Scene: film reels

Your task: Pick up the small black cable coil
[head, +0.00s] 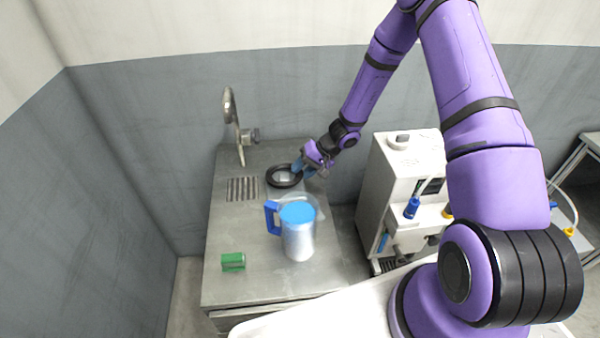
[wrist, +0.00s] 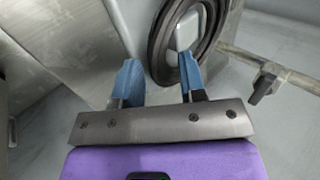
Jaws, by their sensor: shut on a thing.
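The small black cable coil (head: 283,185) is a dark ring at the far right part of the steel counter (head: 225,215), right of the drain grille. My gripper (head: 303,170) is at the coil's right side, with blue fingertips. In the wrist view the coil (wrist: 160,42) shows as a black ring with its rim between the two blue fingers of my gripper (wrist: 158,64). One finger is inside the ring and the other outside. My gripper is shut on the rim. I cannot tell whether the coil touches the counter.
A clear pitcher (head: 299,240) with a blue lid and handle stands in front of the coil. A green block (head: 233,262) lies at front left. A faucet (head: 238,130) rises behind the grille (head: 242,189). A white machine (head: 400,165) stands to the right.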

